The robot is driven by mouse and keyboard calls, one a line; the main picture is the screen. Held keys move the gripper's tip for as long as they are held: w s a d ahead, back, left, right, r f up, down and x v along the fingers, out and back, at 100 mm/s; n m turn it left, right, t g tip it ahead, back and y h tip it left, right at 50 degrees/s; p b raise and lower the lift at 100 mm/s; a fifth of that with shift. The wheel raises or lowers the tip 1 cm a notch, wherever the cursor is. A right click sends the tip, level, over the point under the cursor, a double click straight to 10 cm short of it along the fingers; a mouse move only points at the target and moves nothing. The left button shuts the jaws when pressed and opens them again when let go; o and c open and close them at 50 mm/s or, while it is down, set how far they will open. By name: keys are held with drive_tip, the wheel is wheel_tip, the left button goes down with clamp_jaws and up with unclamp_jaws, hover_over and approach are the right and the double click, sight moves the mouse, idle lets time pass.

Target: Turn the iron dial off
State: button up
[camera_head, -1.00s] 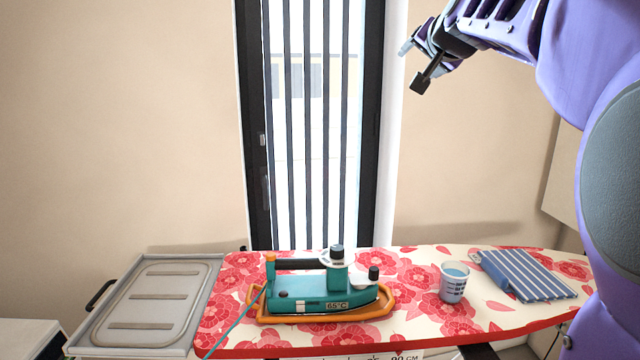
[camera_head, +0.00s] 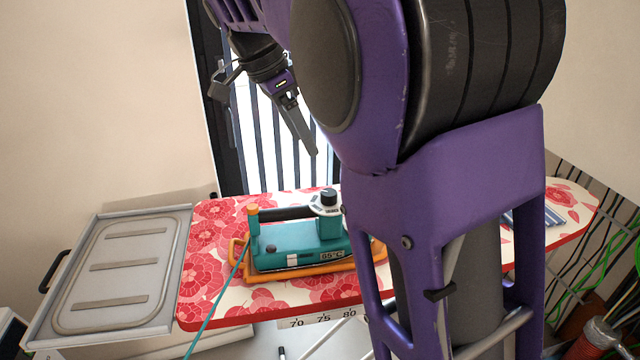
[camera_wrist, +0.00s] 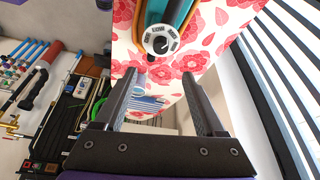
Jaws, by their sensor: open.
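The teal iron (camera_head: 300,246) sits on an orange tray (camera_head: 300,272) on the ironing board, with a 65°C display on its side. Its dial (camera_head: 328,197), a black knob on a white ring, stands on top near the right end of the handle. In the wrist view the dial (camera_wrist: 160,43) shows from above with lettering around it, too small to read surely. My gripper (camera_head: 273,148) is open and empty, above and apart from the iron, in front of the window. The wrist view shows its spread fingers (camera_wrist: 158,76) with the dial beyond their tips.
The floral ironing board (camera_head: 215,310) has a grey metal panel (camera_head: 120,265) at its left. My arm hides much of the board's right side. A teal cord (camera_head: 215,298) hangs at the front.

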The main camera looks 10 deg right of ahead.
sight(329, 192)
drive_tip(key=b+x, duration=0.1)
drive_tip(key=x, duration=1.3)
drive_tip(key=shift+b, duration=0.4)
clamp_jaws()
